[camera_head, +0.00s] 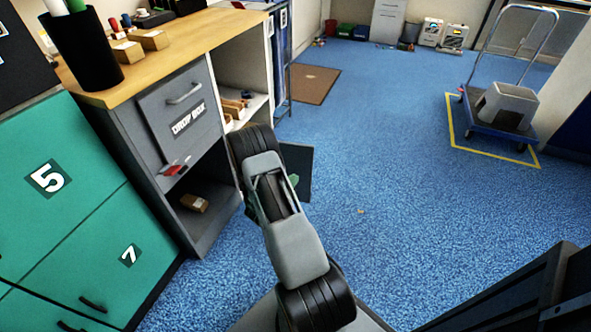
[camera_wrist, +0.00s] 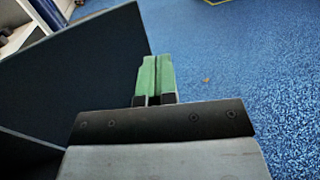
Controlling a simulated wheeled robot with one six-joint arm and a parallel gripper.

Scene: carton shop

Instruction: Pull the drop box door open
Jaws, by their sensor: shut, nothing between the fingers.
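The grey drop box cabinet (camera_head: 150,160) stands at left, under the wooden counter. Its upper front panel (camera_head: 180,115) carries a DROP BOX label and a bar handle (camera_head: 184,93), and looks closed. Below it, the lower compartment is open, with a small brown carton (camera_head: 194,203) inside. A dark door panel (camera_head: 304,162) stands swung out to the right of this opening, partly hidden by my arm. It fills the left of the wrist view (camera_wrist: 85,75). My gripper (camera_head: 294,180) has green fingertips, shut and empty, beside the panel's outer edge (camera_wrist: 155,75). Contact cannot be told.
Green numbered lockers (camera_head: 60,190) stand at near left. A black pen cup (camera_head: 85,48) and small cartons (camera_head: 140,42) are on the counter. A trolley with a grey step stool (camera_head: 507,105) stands at right. The blue floor between is mostly clear.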

